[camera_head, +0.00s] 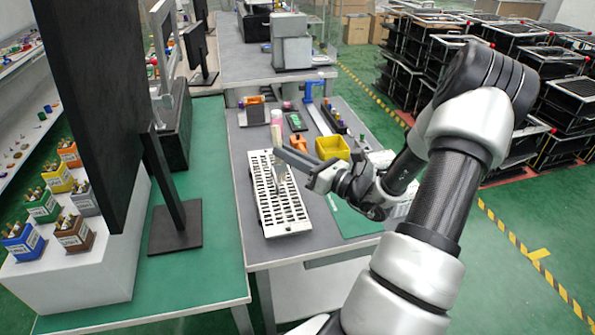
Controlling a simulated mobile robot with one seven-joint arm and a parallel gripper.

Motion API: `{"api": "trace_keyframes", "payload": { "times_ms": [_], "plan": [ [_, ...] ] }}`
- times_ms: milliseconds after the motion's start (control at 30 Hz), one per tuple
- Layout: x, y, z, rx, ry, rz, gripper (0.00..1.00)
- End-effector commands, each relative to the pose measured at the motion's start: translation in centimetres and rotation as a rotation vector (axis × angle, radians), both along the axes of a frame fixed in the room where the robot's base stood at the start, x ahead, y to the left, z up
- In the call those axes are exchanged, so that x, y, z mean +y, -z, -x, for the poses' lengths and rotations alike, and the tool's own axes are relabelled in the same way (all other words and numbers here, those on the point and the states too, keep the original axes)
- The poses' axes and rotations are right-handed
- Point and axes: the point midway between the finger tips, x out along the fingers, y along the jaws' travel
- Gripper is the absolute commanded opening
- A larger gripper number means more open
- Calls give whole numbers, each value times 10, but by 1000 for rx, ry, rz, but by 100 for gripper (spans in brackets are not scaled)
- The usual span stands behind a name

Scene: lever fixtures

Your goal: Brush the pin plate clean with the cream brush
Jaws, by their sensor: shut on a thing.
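The pin plate (284,217) is a long white plate with rows of dark slots, lying on the grey table. My gripper (284,157) is above its far half, reaching in from the right. It is shut on the cream brush (276,134), whose cream handle stands up above the fingers. A pale lower part of the brush shows below the fingers, close over the plate. I cannot tell whether it touches the plate. Any dirt on the plate is too small to make out.
A yellow bin (332,148) stands right of my gripper. A green mat (352,219) lies right of the plate. A blue stand (310,92) and small items are at the back. A large black monitor (100,85) stands on the left bench.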

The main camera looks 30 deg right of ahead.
Motion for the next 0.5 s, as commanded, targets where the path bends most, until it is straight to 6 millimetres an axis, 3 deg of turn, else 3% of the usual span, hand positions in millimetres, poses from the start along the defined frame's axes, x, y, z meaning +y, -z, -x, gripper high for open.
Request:
{"api": "trace_keyframes", "payload": {
  "times_ms": [100,233,500],
  "plan": [
    [19,-5,7,-55,-3,17,0],
    [27,-7,10,-80,-1,25,0],
    [26,18,10,-81,1,25,0]
  ]
}}
